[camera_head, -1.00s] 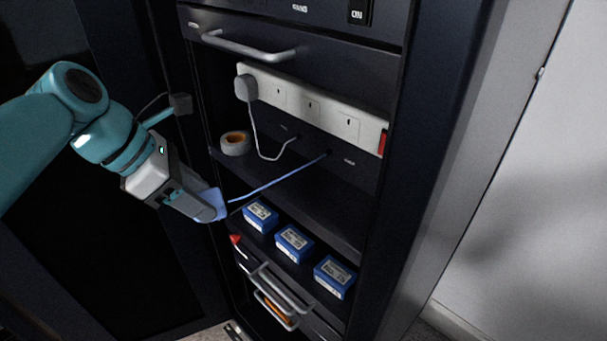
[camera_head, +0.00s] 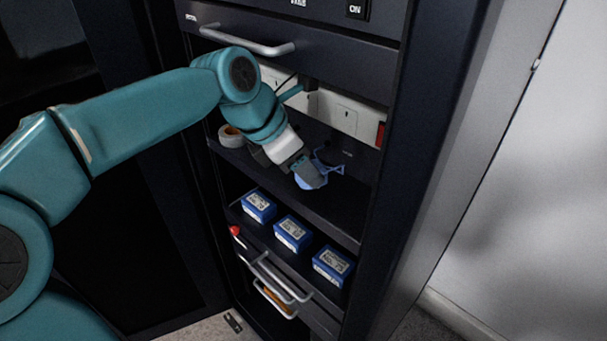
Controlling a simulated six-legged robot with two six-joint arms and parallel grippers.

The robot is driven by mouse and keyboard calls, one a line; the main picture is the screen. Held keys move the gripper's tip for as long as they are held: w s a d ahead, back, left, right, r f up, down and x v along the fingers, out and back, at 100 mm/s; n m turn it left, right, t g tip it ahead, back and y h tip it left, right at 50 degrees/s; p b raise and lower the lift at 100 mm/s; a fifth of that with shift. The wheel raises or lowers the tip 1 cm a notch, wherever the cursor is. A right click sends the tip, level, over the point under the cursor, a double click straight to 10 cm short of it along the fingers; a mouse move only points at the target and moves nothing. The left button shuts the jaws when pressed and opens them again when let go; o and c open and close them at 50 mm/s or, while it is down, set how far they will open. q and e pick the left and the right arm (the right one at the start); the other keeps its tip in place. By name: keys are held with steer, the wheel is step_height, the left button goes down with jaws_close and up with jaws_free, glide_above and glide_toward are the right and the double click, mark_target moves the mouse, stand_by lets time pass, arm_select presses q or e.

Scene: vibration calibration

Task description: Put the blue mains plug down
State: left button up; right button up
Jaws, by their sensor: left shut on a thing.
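The blue mains plug (camera_head: 311,179) is in the jaws of my left gripper (camera_head: 306,172). The gripper is shut on it and is inside the cabinet, over the shelf (camera_head: 345,205) below the socket strip. I cannot tell whether the plug touches the shelf. Its blue cable (camera_head: 328,164) is bunched just right of the plug and runs to the back panel. My right gripper is not in view.
The white socket strip (camera_head: 347,120) is partly hidden by my left arm. A tape roll (camera_head: 231,136) sits at the shelf's left end. Several blue boxes, including the middle one (camera_head: 292,233), stand on the shelf below. The shelf's right part is clear.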

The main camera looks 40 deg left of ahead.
arm_select(q)
step_height(320, 180, down, 2)
steer(key=shift+f, duration=0.2)
steer(key=shift+r, duration=0.1)
steer(key=o, duration=1)
steer(key=shift+o, duration=0.2)
